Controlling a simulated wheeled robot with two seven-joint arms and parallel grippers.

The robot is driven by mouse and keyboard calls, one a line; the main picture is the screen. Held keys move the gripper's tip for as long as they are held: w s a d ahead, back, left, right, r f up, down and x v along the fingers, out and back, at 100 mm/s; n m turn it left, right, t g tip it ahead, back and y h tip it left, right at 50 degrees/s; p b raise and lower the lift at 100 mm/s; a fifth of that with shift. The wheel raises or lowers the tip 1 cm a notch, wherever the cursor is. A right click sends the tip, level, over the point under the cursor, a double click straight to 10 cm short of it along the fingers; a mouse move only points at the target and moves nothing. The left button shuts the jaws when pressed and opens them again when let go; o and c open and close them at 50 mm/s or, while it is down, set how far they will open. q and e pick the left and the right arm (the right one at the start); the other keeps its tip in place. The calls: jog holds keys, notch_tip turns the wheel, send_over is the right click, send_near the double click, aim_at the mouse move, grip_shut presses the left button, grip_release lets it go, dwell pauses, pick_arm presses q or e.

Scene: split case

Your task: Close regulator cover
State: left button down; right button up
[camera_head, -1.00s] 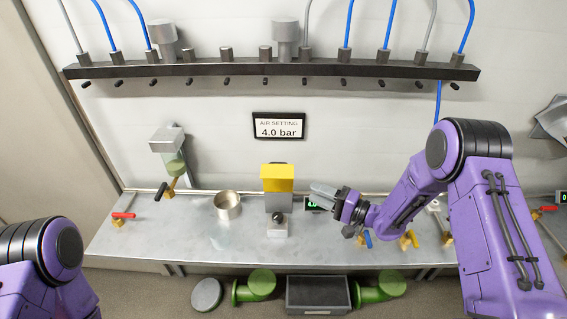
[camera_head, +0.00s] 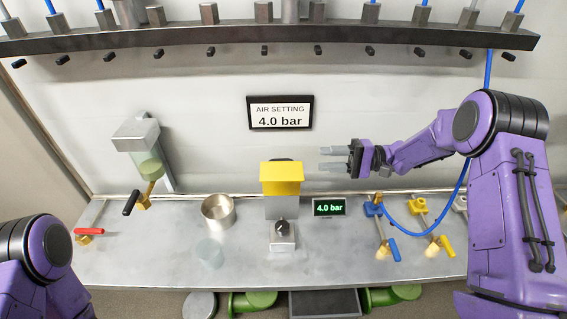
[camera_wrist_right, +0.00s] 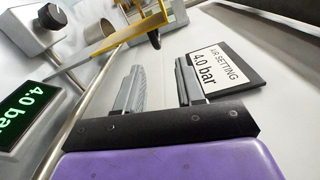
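The yellow regulator cover (camera_head: 282,178) stands raised above the grey regulator with its black knob (camera_head: 281,227) uncovered. The cover also shows edge-on at the top of the right wrist view (camera_wrist_right: 125,35), with the knob (camera_wrist_right: 52,17) to its left. My right gripper (camera_head: 325,158) is open and empty, to the right of the cover and slightly higher in the picture, apart from it. Its two fingers (camera_wrist_right: 160,88) are spread in the right wrist view. My left gripper is out of view; only my left arm shows at lower left.
A green display (camera_head: 329,207) reads 4.0 bar, right of the regulator. Blue and yellow valves (camera_head: 374,208) stand further right. A metal cup (camera_head: 218,211) is to the left. The wall sign (camera_head: 281,113) hangs behind, below a dark manifold bar (camera_head: 260,40).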

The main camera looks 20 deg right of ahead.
jog(key=p+x, duration=0.3)
jog(key=x, duration=0.7)
jog(key=shift+w+f+p, duration=0.1)
jog(key=shift+p, duration=0.3)
jog(key=shift+w+a+f, duration=0.15)
jog(key=shift+a+f, duration=0.05)
jog(key=shift+a, duration=0.2)
grip_shut()
